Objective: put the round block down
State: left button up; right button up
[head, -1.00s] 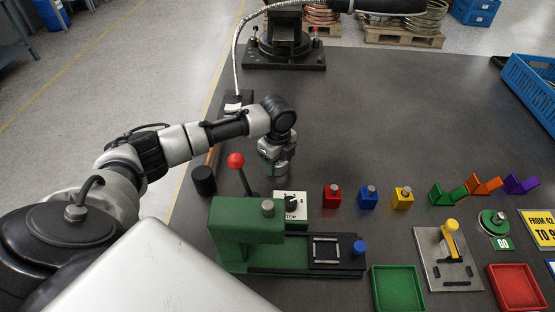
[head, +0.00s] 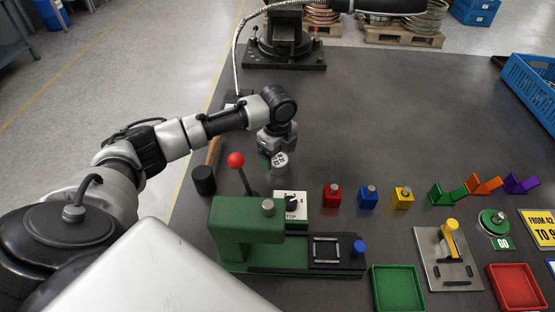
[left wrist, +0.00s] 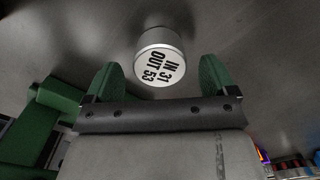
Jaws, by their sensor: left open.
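The round block (head: 279,161) is a short grey cylinder with a white top marked "IN 31 OUT 53". It stands upright on the dark table, behind the green press. In the left wrist view the block (left wrist: 160,55) shows beyond and between the tips of the two green fingers, with a gap on each side. My left gripper (head: 270,152) is open and just clear of the block, on its far upper-left side in the head view. The block's lower side is partly hidden in the wrist view. My right gripper does not show.
The green press (head: 240,222) with its red-knobbed lever (head: 236,160) and a dial box (head: 290,220) stand close in front. A black cylinder (head: 203,180) is to the left. Red (head: 332,197), blue (head: 368,198) and yellow (head: 402,199) blocks stand right.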

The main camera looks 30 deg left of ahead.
aim_at(278, 159)
pick_arm(q)
notch_tip(278, 159, up, 9)
jog(key=shift+r, duration=0.2)
jog(key=shift+r, duration=0.1)
